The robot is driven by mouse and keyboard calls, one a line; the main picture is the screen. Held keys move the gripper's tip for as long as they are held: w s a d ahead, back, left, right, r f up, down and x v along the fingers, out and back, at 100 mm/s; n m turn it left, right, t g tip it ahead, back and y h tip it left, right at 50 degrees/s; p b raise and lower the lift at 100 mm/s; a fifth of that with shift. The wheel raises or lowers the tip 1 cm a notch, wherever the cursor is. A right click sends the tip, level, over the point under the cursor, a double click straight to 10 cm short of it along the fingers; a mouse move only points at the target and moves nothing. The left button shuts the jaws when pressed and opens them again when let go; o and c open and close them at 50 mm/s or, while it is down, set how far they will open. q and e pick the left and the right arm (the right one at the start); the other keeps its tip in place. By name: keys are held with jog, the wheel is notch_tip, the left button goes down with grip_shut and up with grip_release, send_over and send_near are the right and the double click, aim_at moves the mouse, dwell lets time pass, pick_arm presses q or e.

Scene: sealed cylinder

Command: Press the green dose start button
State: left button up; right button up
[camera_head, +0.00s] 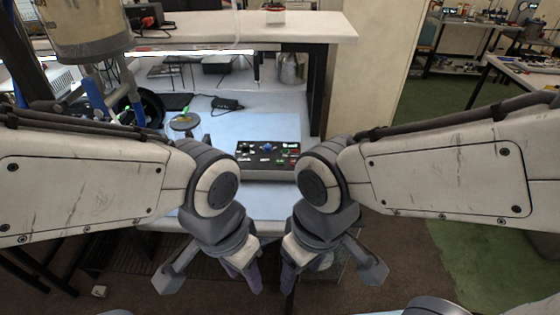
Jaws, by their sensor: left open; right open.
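A dark control box (268,172) with a grey front sits on the light blue work surface (215,125), between my two arms. Its top panel carries a blue knob or button, small white labels, and small green and red marks near its right end. The green dose start button is too small to make out surely there. My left gripper (211,279) is open and empty, in front of the table and nearer than the box. My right gripper (331,276) is also open and empty, a short way to its right. Neither touches the box.
A black adapter (227,104) with a cable lies behind the box. A round dark dish (184,122) stands to the left, near a large cylinder vessel (85,30). A white shelf (300,27) overhangs the back. The surface just behind the box looks clear.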

grip_shut()
dwell(1.8)
